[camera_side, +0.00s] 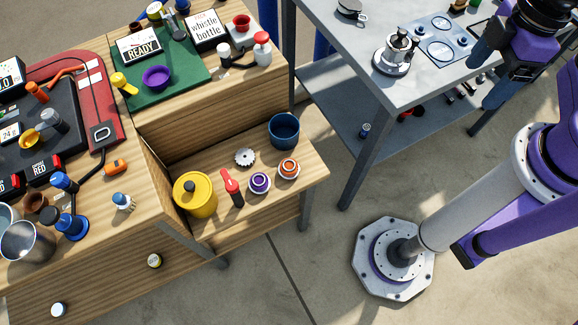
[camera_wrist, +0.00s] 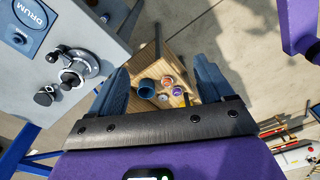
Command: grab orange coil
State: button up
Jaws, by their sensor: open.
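The orange coil (camera_side: 289,168) is a small ring-like piece with a pale base, on the low wooden shelf to the right of the purple coil (camera_side: 259,183). In the wrist view the orange coil (camera_wrist: 168,81) is small and far off, between my finger outlines, with the purple coil (camera_wrist: 177,92) beside it. My gripper (camera_side: 484,82) is at the upper right of the side view, high and well away from the shelf, near the grey metal table. Its two blue fingers (camera_wrist: 160,80) are spread wide with nothing between them.
On the shelf stand a blue cup (camera_side: 284,131), a toothed disc (camera_side: 245,157), a red-handled tool (camera_side: 231,187) and a yellow canister (camera_side: 195,195).

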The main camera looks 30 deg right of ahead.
jog(key=w+a+f+m+t+y, duration=0.15)
jog(key=w+a+f, duration=0.35)
jog(key=a+f, duration=0.55)
jog(key=m+t+y, duration=0.1)
jog(key=t+y, duration=0.3)
jog(key=y, duration=0.1)
send_near(291, 165)
jog(key=v, duration=0.5)
jog(key=shift+s+d+f+n+t+y, duration=0.7)
jog(key=shift+d+f+y, duration=1.1)
jog(key=shift+d, duration=0.6)
jog(key=x, duration=1.2)
jog(key=shift+f, duration=0.1)
jog(key=x, duration=0.4)
jog(key=shift+s+a+r, duration=0.1)
jog(key=shift+a+r, duration=0.2)
jog(key=shift+a, duration=0.05)
jog(key=shift+w+a+f, duration=0.3)
jog(key=shift+w+a, duration=0.05)
jog(key=shift+a, duration=0.1)
